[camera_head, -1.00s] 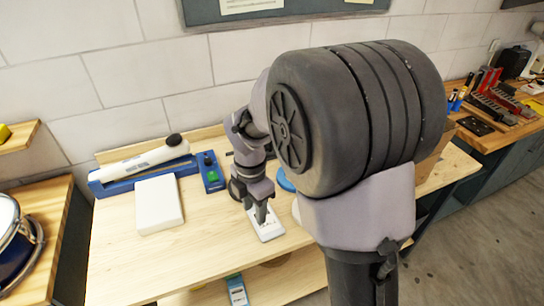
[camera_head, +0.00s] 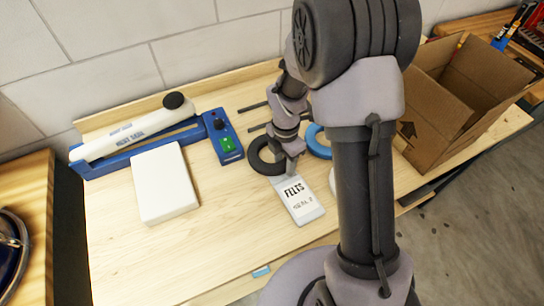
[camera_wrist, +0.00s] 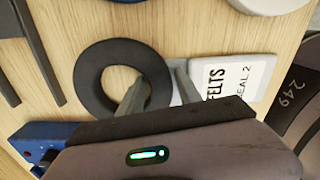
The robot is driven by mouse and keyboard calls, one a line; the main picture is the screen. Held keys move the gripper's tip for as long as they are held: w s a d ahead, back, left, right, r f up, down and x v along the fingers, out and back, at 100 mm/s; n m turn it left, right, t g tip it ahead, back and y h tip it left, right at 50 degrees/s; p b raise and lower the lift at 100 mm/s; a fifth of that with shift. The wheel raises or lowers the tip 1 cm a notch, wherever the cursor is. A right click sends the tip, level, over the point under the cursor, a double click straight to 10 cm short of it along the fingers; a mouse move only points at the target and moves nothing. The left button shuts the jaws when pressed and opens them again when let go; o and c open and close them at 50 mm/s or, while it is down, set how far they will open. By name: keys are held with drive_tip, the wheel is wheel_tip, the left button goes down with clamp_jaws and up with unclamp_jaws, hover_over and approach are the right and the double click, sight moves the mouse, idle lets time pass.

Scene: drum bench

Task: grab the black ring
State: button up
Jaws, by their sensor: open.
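The black ring (camera_head: 253,160) lies flat on the wooden bench in the head view, just left of my gripper (camera_head: 288,167). In the wrist view the black ring (camera_wrist: 90,76) shows almost whole. My gripper (camera_wrist: 158,85) is open there, with one finger over the ring's right part and hole and the other just outside its right edge. I cannot tell how high the fingertips are above the bench. Nothing is between the fingers but the ring's right band below them.
A white FELTS packet (camera_head: 299,200) lies close beside the ring. A blue ring (camera_head: 317,143) is to the right, and dark rods (camera_head: 254,106) lie behind. A blue sealer (camera_head: 140,146), a white block (camera_head: 163,184) and a cardboard box (camera_head: 440,120) stand around.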

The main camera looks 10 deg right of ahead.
drive_tip(key=shift+r, duration=0.1)
clamp_jaws()
